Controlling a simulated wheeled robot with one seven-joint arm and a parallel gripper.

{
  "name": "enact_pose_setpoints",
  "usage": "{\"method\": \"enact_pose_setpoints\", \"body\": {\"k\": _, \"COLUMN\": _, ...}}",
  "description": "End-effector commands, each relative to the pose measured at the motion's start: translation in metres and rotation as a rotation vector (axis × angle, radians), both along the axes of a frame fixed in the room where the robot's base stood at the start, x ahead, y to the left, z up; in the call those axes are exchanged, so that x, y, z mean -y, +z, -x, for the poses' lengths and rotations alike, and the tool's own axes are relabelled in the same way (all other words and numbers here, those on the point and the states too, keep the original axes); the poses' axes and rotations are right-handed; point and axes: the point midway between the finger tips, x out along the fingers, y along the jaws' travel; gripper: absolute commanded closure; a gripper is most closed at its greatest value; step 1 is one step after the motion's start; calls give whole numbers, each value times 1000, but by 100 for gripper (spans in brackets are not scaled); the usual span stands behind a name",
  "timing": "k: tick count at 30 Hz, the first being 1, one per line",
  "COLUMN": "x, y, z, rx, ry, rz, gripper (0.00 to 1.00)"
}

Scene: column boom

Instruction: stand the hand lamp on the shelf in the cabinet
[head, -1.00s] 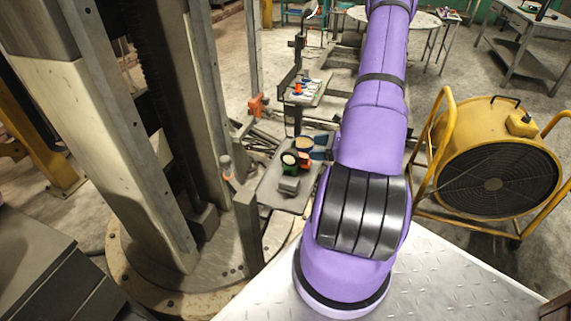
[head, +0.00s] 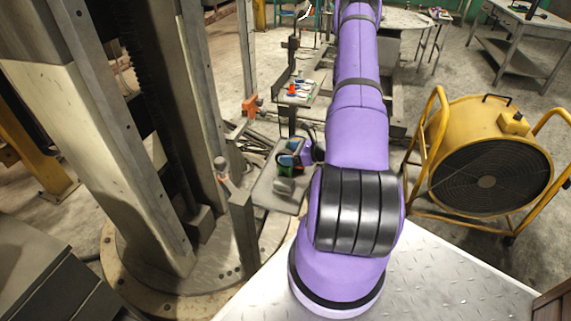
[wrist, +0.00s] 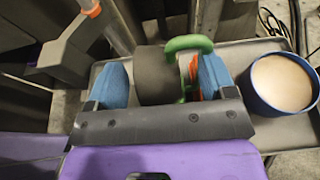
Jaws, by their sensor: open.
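What looks like the hand lamp, a dark grey cylinder (wrist: 160,78) with a green handle (wrist: 188,44), lies on a grey tray (wrist: 245,48) in the wrist view. Orange-red shows beside the handle. In the head view its green part (head: 285,170) and a grey part (head: 283,187) show on the tray, partly hidden by my gripper (head: 291,156). My gripper (wrist: 163,85) is open, its blue fingers on either side of the grey cylinder; contact cannot be told. I cannot make out the cabinet shelf.
A blue cup with beige contents (wrist: 280,82) stands close to the right finger. A post (head: 240,215) and big column stand left of the tray. A higher tray (head: 300,90) holds small items. A yellow fan (head: 490,165) stands right.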

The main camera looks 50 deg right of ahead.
Motion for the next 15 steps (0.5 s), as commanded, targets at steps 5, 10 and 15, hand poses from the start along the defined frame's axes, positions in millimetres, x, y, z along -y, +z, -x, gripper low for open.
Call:
{"method": "enact_pose_setpoints", "body": {"k": 5, "x": -5, "y": -4, "z": -13, "rx": 1, "ry": 0, "rz": 0, "gripper": 23}}
{"method": "enact_pose_setpoints", "body": {"k": 10, "x": -5, "y": -4, "z": -14, "rx": 1, "ry": -1, "rz": 1, "gripper": 23}}
{"method": "enact_pose_setpoints", "body": {"k": 15, "x": -5, "y": -4, "z": -13, "rx": 1, "ry": -1, "rz": 1, "gripper": 49}}
